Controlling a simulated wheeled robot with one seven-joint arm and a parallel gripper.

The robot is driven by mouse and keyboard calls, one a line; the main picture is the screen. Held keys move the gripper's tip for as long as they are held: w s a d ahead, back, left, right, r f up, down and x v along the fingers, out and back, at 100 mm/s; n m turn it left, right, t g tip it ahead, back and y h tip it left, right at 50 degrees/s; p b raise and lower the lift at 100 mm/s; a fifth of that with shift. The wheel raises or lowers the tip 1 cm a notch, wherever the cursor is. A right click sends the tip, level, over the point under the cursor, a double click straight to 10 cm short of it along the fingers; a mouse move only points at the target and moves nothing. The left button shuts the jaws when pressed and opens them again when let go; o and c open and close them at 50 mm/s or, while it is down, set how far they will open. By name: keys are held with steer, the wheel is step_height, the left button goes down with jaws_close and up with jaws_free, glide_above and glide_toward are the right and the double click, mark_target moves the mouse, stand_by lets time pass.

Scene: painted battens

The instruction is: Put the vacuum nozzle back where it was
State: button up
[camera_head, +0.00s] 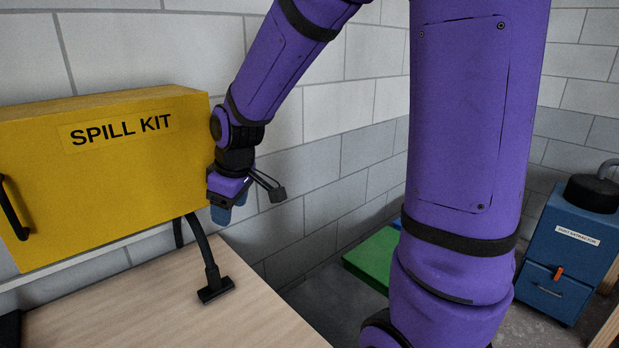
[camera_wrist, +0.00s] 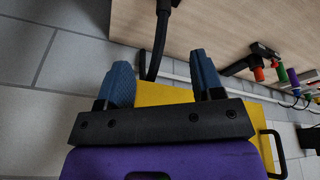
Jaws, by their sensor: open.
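The black vacuum nozzle (camera_head: 214,288) has its flat head on the pale wooden bench top (camera_head: 150,295), near the bench's right edge. Its dark tube rises and leans left toward the underside of the yellow spill kit cabinet. My gripper (camera_head: 229,209) hangs at the cabinet's lower right corner, above and right of the tube. It is open, and its blue fingers (camera_wrist: 163,75) hold nothing.
The yellow spill kit cabinet (camera_head: 110,185) is close beside my gripper on the left. A green box (camera_head: 375,260) and blue dust extractor (camera_head: 565,262) stand right.

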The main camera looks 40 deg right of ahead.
steer(key=s+d+r+m+t, duration=0.1)
steer(key=s+r+m, duration=0.2)
steer(key=s+r, duration=0.3)
steer(key=s+d+r+m+t, duration=0.1)
steer(key=s+r, duration=0.5)
steer(key=s, duration=0.9)
steer(key=d+m, duration=0.1)
steer(key=m, duration=0.1)
steer(key=shift+d+r+m+h, duration=0.15)
steer(key=shift+r+m+h, duration=0.15)
steer(key=shift+h, duration=0.1)
